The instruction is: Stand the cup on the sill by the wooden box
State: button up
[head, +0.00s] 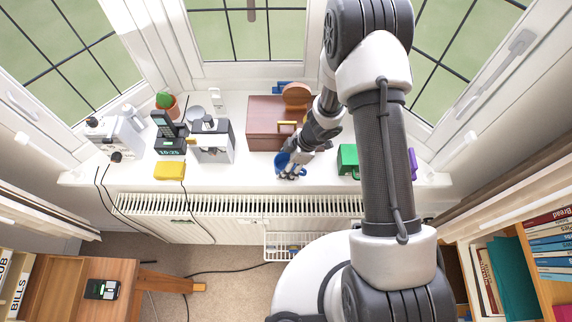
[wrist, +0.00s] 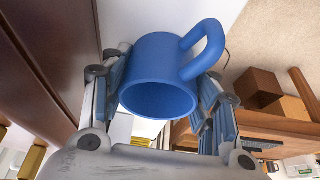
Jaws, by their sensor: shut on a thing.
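The blue cup (head: 281,160) is at my gripper (head: 291,171) in the head view, in front of the wooden box and near the sill's front edge. In the wrist view the cup (wrist: 157,72) sits between both fingers of my gripper (wrist: 163,92), its mouth toward the camera and its handle at the upper right. My gripper is shut on it. I cannot tell whether the cup touches the sill. The reddish-brown wooden box (head: 262,115) stands on the white sill (head: 235,177), partly hidden by my arm. Its dark side (wrist: 45,45) fills the left of the wrist view.
On the sill, a yellow block (head: 170,171), a phone (head: 165,128) and a coffee machine (head: 211,142) stand to the left. A green object (head: 348,158) is to the right. A radiator (head: 230,205) runs below the front edge. Bare sill shows between coffee machine and box.

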jog(key=shift+r, duration=0.1)
jog(key=o, duration=1.1)
jog(key=shift+f, duration=0.2)
jog(key=shift+c, duration=0.2)
